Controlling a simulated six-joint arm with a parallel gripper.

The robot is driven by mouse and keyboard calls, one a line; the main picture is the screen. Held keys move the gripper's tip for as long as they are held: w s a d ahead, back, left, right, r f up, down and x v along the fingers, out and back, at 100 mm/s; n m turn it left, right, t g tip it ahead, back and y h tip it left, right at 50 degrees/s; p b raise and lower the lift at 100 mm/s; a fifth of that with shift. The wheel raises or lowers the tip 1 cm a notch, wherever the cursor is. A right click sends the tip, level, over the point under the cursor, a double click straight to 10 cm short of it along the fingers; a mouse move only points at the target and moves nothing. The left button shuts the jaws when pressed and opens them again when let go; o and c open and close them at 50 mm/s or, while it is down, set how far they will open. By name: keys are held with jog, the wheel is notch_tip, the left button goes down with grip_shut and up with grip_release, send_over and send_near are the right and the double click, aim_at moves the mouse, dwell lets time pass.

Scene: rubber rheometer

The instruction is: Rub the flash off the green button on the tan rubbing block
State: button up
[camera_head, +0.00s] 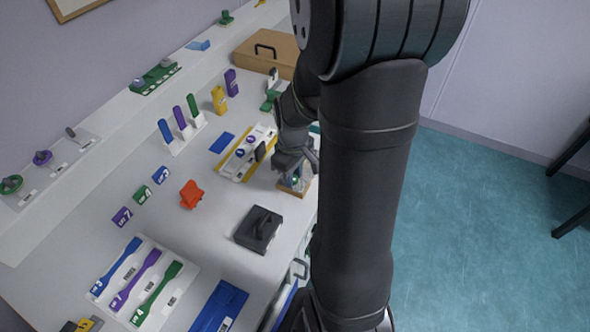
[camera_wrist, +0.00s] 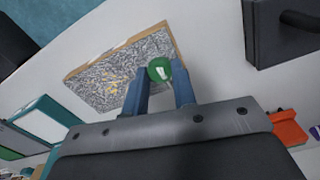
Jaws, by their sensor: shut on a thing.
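The green button (camera_wrist: 160,69) is a small round piece with a white mark, seen between my fingertips in the wrist view. My gripper (camera_wrist: 162,86) is shut on it, with one blue-grey finger on each side. The rubbing block (camera_wrist: 100,88) has a grey speckled top with yellowish spots and a tan edge. The button is over or at the block's edge; I cannot tell if it touches the surface. In the head view my gripper (camera_head: 295,174) is above the block (camera_head: 301,190), which it partly hides, and a small green spot shows there.
A dark case with a handle (camera_head: 258,229) stands near the block. A yellow-edged white tray (camera_head: 232,168) lies behind my gripper, and an orange object (camera_head: 191,194) sits to the left. A brown case (camera_head: 262,57) is at the back. Bare table lies between the orange object and the block.

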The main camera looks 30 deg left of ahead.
jog(key=shift+r, duration=0.1)
jog(key=shift+r, duration=3.4)
jog(key=shift+o, duration=1.3)
jog(key=shift+c, duration=1.3)
jog(key=shift+f, duration=3)
jog(key=shift+f, duration=0.55)
